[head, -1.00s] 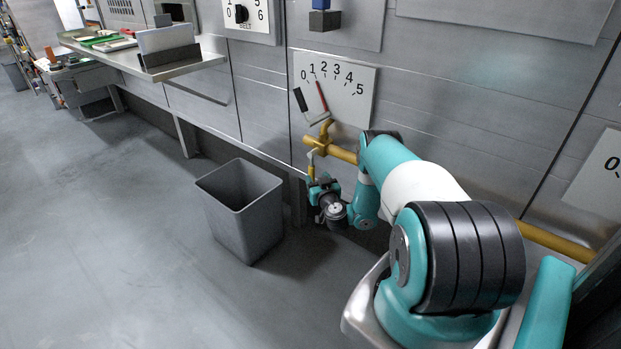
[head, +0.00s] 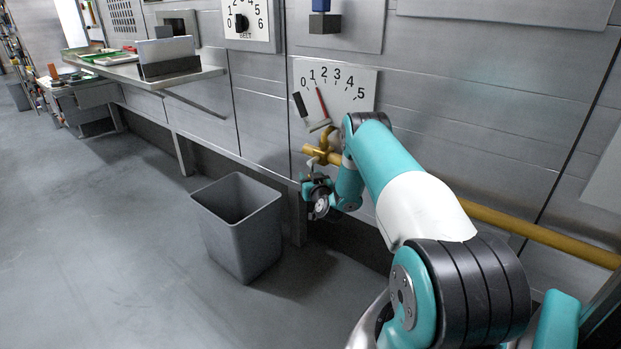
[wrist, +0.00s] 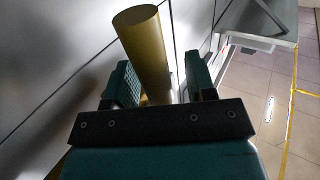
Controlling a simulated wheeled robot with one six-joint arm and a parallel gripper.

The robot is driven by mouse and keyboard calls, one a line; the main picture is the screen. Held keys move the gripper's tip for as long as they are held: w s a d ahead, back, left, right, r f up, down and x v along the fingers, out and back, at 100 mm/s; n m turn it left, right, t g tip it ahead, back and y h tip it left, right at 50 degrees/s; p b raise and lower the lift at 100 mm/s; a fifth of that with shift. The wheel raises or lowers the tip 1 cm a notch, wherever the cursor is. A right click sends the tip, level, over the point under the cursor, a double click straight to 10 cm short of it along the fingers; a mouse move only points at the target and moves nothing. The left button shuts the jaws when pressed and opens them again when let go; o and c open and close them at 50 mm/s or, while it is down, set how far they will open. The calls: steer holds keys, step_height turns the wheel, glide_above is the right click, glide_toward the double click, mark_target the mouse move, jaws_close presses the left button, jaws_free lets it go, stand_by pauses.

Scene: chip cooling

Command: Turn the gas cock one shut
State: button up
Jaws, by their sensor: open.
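The gas cock (head: 326,146) sits on a yellow pipe (head: 480,213) that runs low along the steel wall. A dial plate (head: 353,82) marked 0 to 5 is above it, with a red needle near 1 and a dark bar at its left. My gripper (head: 316,185) is just below the pipe's left end. In the wrist view my gripper (wrist: 161,82) is open, with a finger on each side of a yellow bar (wrist: 143,40) with a flat round end. I cannot tell whether the fingers touch it. The cock's handle is mostly hidden in the head view.
A grey bin (head: 240,226) stands on the floor left of my gripper. A steel shelf (head: 190,76) with trays runs along the wall at the left. A belt dial (head: 246,22) is higher up. The floor at the left is clear.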

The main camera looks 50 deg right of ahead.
steer(key=shift+w+d, duration=0.3)
steer(key=shift+w, duration=0.1)
steer(key=shift+c, duration=0.5)
jaws_close()
steer(key=shift+s+d, duration=0.1)
steer(key=shift+s, duration=0.05)
